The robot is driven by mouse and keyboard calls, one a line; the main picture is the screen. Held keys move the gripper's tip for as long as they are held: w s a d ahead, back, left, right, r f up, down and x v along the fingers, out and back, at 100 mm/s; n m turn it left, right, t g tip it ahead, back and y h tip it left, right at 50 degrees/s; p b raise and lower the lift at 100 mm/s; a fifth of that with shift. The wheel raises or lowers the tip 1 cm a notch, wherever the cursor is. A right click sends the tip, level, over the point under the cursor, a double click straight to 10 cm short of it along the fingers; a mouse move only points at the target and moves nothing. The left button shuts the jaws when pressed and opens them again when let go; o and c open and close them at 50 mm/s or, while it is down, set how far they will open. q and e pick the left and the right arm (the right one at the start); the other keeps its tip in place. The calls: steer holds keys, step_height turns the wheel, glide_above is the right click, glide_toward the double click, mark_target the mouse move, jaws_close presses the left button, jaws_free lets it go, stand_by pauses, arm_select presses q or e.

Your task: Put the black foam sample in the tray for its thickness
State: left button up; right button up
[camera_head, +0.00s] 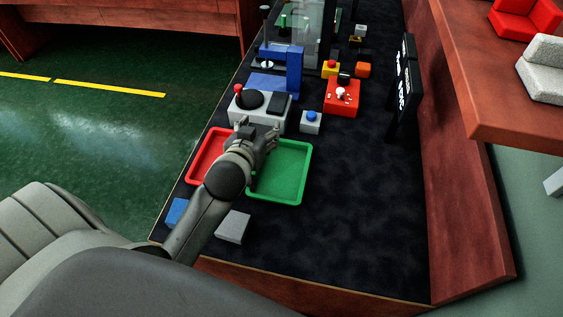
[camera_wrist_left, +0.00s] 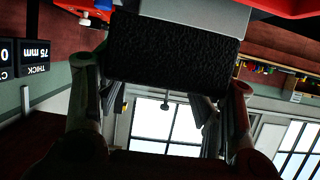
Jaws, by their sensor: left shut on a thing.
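The black foam sample (camera_wrist_left: 175,48) is a dark, rough-faced block between the fingers of my left gripper (camera_wrist_left: 160,110) in the left wrist view, which is upside down. My left gripper (camera_head: 258,134) is shut on it. In the head view the gripper is between the grey device and the trays; the hand hides most of the sample there, and I cannot tell its outline. The red tray (camera_head: 195,178) is left of my forearm, partly hidden by it. The green tray (camera_head: 307,172) is to the right, its near-left corner by my arm. My right gripper is not in view.
A grey device (camera_head: 240,118) with a black dome stands just beyond the gripper. A small blue-button box (camera_head: 311,123) and a red box (camera_head: 342,100) stand to its right. A black display (camera_head: 404,88) reads THICK 75 mm.

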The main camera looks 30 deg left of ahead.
arm_select(q)
glide_above(281, 171)
steer(key=f, duration=0.5)
steer(key=shift+w+a+f+b, duration=0.1)
steer(key=shift+a+f+b, duration=0.15)
steer(key=shift+a+b, duration=0.15)
steer(key=f, duration=0.1)
steer(key=d+f, duration=0.1)
steer(key=f, duration=0.1)
steer(key=shift+f, duration=0.5)
steer(key=shift+a, duration=0.1)
steer(key=shift+f, duration=0.1)
steer(key=o, duration=0.4)
steer(key=shift+o, duration=0.2)
steer(key=b+v, duration=0.1)
steer(key=v, duration=1.1)
